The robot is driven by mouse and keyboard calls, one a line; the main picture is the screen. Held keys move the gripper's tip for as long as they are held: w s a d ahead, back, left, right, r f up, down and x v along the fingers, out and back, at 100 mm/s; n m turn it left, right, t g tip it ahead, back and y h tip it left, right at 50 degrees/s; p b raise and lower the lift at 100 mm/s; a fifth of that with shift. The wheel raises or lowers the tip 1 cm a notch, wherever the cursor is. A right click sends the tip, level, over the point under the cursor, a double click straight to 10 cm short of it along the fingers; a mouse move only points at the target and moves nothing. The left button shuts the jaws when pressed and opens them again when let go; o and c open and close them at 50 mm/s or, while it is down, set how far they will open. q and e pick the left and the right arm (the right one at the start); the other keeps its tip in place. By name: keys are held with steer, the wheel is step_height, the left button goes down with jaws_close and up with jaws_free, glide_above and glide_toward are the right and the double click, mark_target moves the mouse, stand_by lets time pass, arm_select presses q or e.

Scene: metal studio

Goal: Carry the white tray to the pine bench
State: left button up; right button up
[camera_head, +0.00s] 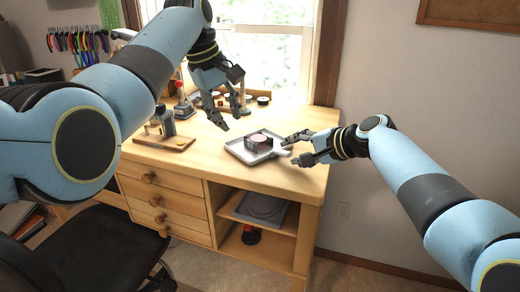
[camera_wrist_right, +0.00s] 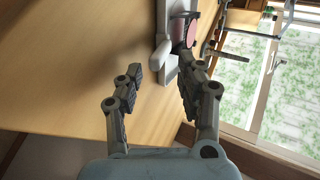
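The white tray (camera_head: 236,151) lies on the light wooden bench (camera_head: 195,160), near its right end. A round, pink-topped dark item (camera_head: 259,142) sits on it. My right gripper (camera_head: 293,150) is at the tray's right side, fingers apart around or just short of its pale handle. In the right wrist view, the handle (camera_wrist_right: 160,52) shows just beyond the open fingertips (camera_wrist_right: 160,74); I cannot tell whether they touch. My left gripper (camera_head: 234,114) hangs open and empty above the bench, behind and left of the tray.
A wooden board with a grey bottle (camera_head: 167,121) stands on the bench to the left. Small tools and round items (camera_head: 263,100) line the window side. A black chair (camera_head: 95,245) stands in front. Bare benchtop lies left of the tray.

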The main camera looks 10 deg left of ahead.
steer(key=v, duration=1.1)
